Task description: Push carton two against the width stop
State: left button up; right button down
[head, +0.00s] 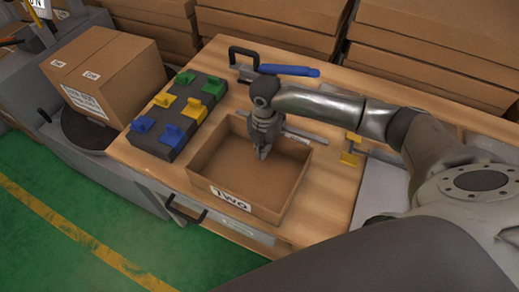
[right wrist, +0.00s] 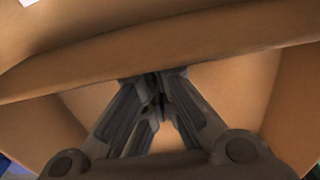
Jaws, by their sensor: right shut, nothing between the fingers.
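Carton two (head: 232,200) is an open, empty brown box with a "Two" label on its near wall, standing on the wooden worktop (head: 335,205). My right gripper (head: 262,155) points down into the carton, near its far wall. Its fingers are shut and empty. In the right wrist view the fingertips (right wrist: 157,78) are close to a cardboard wall (right wrist: 200,52); I cannot tell if they touch it. A yellow bracket (head: 350,149) with a metal rail, possibly the width stop, is right of the carton, with a gap between. My left gripper is not in view.
A black block with coloured clips (head: 178,118) stands close left of the carton. A closed carton (head: 105,72) is farther left. A blue-handled tool (head: 285,70) lies behind. Flat cartons (head: 430,50) are stacked at the back. A drawer handle (head: 187,208) juts out in front.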

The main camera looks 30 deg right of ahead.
jog(key=shift+w+d, duration=0.15)
jog(key=shift+d, duration=0.1)
jog(key=w+d, duration=0.2)
jog(key=d, duration=0.1)
jog(key=w+d, duration=0.2)
jog(key=shift+d, duration=0.25)
jog(key=shift+w+d, duration=0.25)
jog(key=shift+d, duration=0.2)
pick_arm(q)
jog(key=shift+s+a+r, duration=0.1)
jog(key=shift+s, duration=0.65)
